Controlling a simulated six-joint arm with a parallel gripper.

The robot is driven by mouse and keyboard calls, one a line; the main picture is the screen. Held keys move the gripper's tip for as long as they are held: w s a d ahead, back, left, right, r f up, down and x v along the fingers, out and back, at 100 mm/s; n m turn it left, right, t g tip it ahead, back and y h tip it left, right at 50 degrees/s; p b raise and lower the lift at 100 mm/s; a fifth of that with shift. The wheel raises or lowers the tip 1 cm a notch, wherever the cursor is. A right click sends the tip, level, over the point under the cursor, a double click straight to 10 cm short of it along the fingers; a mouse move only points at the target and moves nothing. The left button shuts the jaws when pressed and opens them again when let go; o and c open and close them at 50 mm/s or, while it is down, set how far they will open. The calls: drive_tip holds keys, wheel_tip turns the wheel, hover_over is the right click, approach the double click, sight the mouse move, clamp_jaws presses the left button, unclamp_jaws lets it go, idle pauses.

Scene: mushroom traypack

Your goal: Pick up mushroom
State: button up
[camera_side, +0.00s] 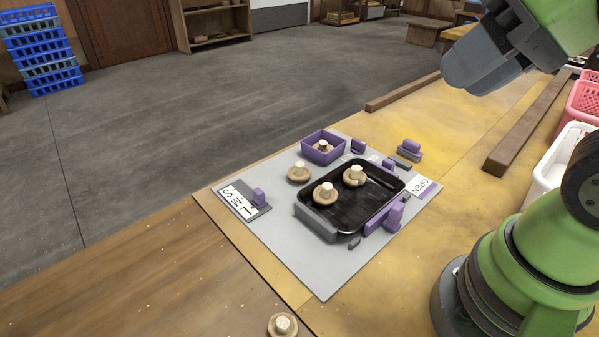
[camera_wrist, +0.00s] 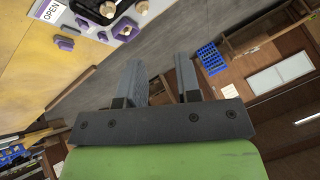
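Several pale mushrooms show in the side view. Two of them, a front one (camera_side: 325,195) and a back one (camera_side: 354,177), are in the black tray (camera_side: 389,181). Another mushroom (camera_side: 298,173) lies on the grey board left of the tray. One mushroom (camera_side: 323,146) is inside the small purple box (camera_side: 321,157). One more mushroom (camera_side: 283,326) lies on the wooden table at the front edge of the picture. My gripper (camera_wrist: 158,60) is open and empty in the wrist view, its two grey fingers apart. It is away from all the mushrooms.
The grey board (camera_side: 262,236) carries purple blocks around the tray and labelled plates. Wooden beams (camera_side: 524,128) lie on the table. A pink basket (camera_side: 582,105) and a white bin (camera_side: 552,160) stand at the right. The front left table area is mostly clear.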

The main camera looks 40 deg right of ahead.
drive_tip(key=o, duration=1)
drive_tip(key=shift+w, duration=0.1)
drive_tip(key=g+h, duration=0.2)
drive_tip(key=g, duration=0.1)
hover_over(300, 165)
drive_tip(key=s, duration=0.2)
drive_tip(key=shift+n, duration=0.4)
wheel_tip(300, 165, down, 24)
drive_tip(key=shift+w+d+f, duration=0.1)
drive_tip(key=shift+x, duration=3)
